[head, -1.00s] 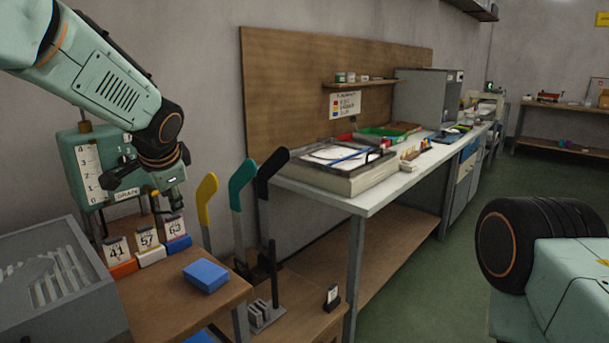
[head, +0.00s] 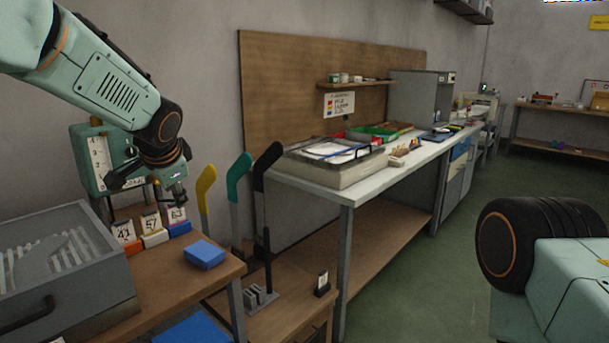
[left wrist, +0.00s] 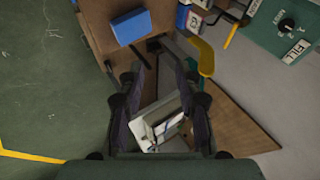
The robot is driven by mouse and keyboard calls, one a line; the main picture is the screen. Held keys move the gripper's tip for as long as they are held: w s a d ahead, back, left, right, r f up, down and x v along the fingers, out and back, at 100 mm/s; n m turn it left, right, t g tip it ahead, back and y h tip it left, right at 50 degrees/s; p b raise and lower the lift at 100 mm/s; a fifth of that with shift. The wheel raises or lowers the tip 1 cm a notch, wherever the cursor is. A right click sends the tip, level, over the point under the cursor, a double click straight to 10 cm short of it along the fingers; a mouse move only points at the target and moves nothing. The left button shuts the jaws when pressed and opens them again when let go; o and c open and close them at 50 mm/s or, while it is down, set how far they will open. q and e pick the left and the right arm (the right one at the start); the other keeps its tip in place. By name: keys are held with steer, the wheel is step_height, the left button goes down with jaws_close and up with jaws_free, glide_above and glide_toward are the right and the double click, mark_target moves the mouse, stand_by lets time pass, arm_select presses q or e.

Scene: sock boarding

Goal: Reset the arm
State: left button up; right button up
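My left arm comes in from the left in the head view. Its gripper (head: 163,180) hangs in the air in front of the green gauge box and above the back of the wooden table. In the left wrist view the gripper (left wrist: 158,64) has its two dark fingers apart, with nothing between them but the lower furniture beyond. My right arm shows only as a pale green link with a dark joint at the right edge of the head view; its gripper is outside the picture.
The wooden table (head: 168,290) carries a grey box (head: 60,270), number cards (head: 152,230) and a blue block (head: 204,254). Yellow, teal and black boards (head: 238,195) stand beside it. A long workbench (head: 345,190) runs along the wall. The green floor (head: 430,285) is open.

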arm_select(q)
steer(key=s+d+f+n+h, duration=0.25)
steer(key=s+f, duration=0.35)
steer(key=f, duration=0.6)
steer(key=s+d+f+n+h, duration=0.1)
steer(key=s+d+f+n, duration=0.25)
steer(key=s+f, duration=0.65)
steer(key=s+f+n+g, duration=0.1)
steer(key=s+f+g, duration=0.1)
steer(key=s+f, duration=0.4)
steer(key=s+a+f+n+g, duration=0.1)
steer(key=s+f+g, duration=0.2)
steer(key=s, duration=1.2)
steer(key=s+a+f+n+g+y, duration=0.1)
steer(key=s+f+g, duration=0.1)
steer(key=s+f, duration=0.7)
steer(key=shift+s+f, duration=0.4)
steer(key=shift+s, duration=0.5)
steer(key=shift+s+a+n, duration=0.1)
steer(key=shift+a+n, duration=0.05)
steer(key=shift+n, duration=0.15)
